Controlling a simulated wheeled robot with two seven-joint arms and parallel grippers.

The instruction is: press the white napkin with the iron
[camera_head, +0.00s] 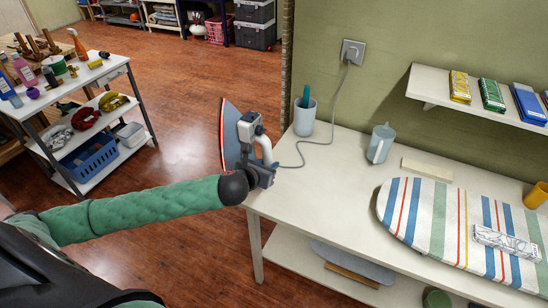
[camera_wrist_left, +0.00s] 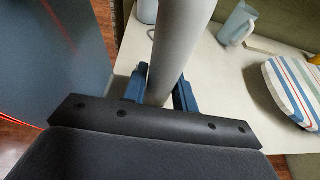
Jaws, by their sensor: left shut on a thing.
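My left gripper (camera_head: 262,172) is shut on the handle of the iron (camera_head: 231,132), in the air at the left end of the white table. The iron is tipped up, its dark red-edged soleplate facing left. In the left wrist view the blue fingers (camera_wrist_left: 160,88) sit on both sides of the grey handle (camera_wrist_left: 178,40). A flat white piece with grey markings (camera_head: 507,243), seemingly the napkin, lies on the striped ironing board (camera_head: 440,215) at the right, well apart from the iron. My right gripper is not in view.
A grey cord runs from the iron to the wall socket (camera_head: 352,52). A cup with a teal item (camera_head: 305,118), a blue-grey mug (camera_head: 380,143) and a pale wooden block (camera_head: 427,169) stand behind. The table's front left is clear.

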